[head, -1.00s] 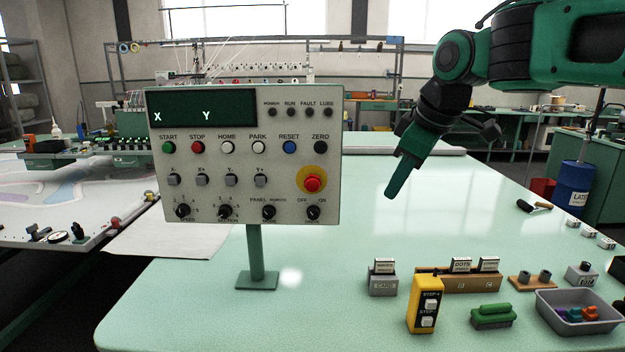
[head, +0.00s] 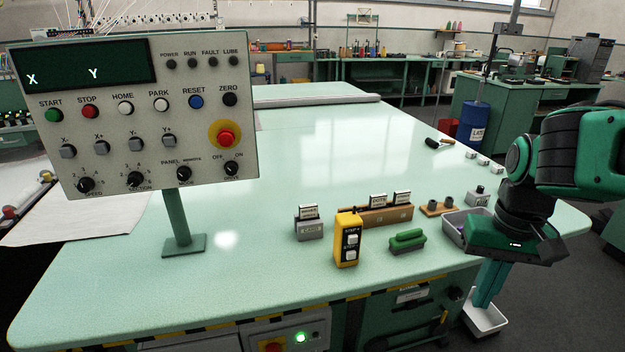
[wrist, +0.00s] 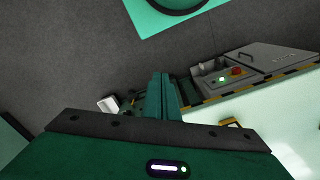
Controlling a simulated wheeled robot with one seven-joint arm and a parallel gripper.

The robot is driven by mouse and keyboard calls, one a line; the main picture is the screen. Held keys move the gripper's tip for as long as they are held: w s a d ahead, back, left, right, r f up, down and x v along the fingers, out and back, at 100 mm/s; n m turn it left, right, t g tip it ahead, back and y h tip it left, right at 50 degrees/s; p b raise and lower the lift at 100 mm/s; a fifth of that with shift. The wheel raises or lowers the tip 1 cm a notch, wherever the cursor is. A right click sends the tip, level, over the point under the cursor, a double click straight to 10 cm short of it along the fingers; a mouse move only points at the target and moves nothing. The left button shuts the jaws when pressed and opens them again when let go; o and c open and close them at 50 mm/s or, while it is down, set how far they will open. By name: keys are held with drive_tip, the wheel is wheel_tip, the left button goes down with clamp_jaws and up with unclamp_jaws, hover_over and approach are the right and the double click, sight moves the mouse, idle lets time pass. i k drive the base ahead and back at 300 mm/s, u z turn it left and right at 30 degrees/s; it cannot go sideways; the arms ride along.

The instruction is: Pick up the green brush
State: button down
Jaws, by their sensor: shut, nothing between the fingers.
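The green brush (head: 407,239) lies on the pale green table (head: 300,180) near its front edge, right of the yellow step box (head: 348,240). My gripper (head: 482,302) hangs to the right of the brush, beyond the table's front edge, fingers pointing down. It is shut and empty, and apart from the brush. Its closed fingers also show in the wrist view (wrist: 163,98), above dark floor. I cannot make out the brush in the wrist view.
A grey tray (head: 452,219) sits partly behind my gripper. A white bin (head: 486,321) stands on the floor below. The control panel (head: 150,115) rises at left; mid-table is clear.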

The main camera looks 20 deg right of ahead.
sight(409, 240)
drive_tip(key=z, duration=0.35)
drive_tip(key=i, duration=0.35)
drive_tip(key=u, duration=0.2)
